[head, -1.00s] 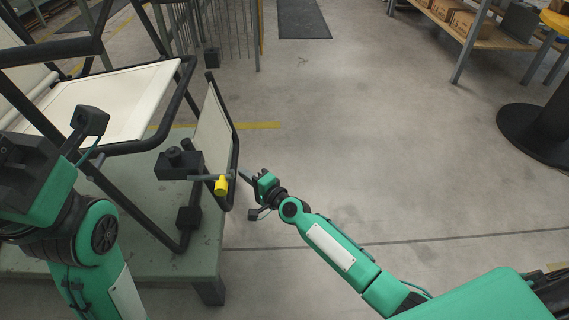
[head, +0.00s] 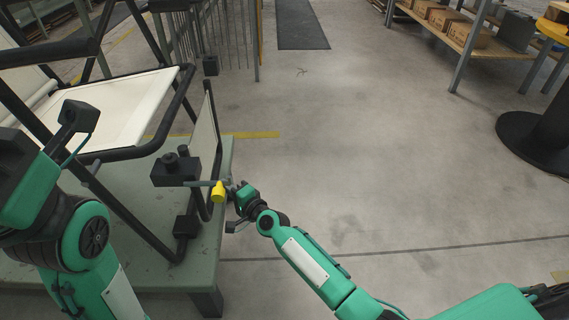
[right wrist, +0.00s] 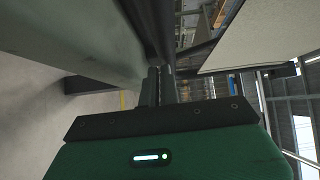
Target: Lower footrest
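The lounger has a cream seat (head: 105,108) on a black tube frame. Its footrest (head: 203,135), a cream panel in a black tube frame, hangs steeply down at the seat's front and is seen nearly edge-on. My right gripper (head: 230,186) is at the footrest's lower outer side. In the right wrist view its fingers (right wrist: 160,86) are close together, tips against or right beside a dark tube (right wrist: 150,28); I cannot tell whether they grip it. My left gripper (head: 86,174) is by the lounger's near side frame, largely hidden by its wrist.
A black block (head: 176,170) with a grey lever and yellow knob (head: 218,191) sits close to my right gripper. The lounger stands on a grey-green platform (head: 130,262). Open floor (head: 380,160) lies to the right. A shelf with boxes (head: 468,30) stands at the back right.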

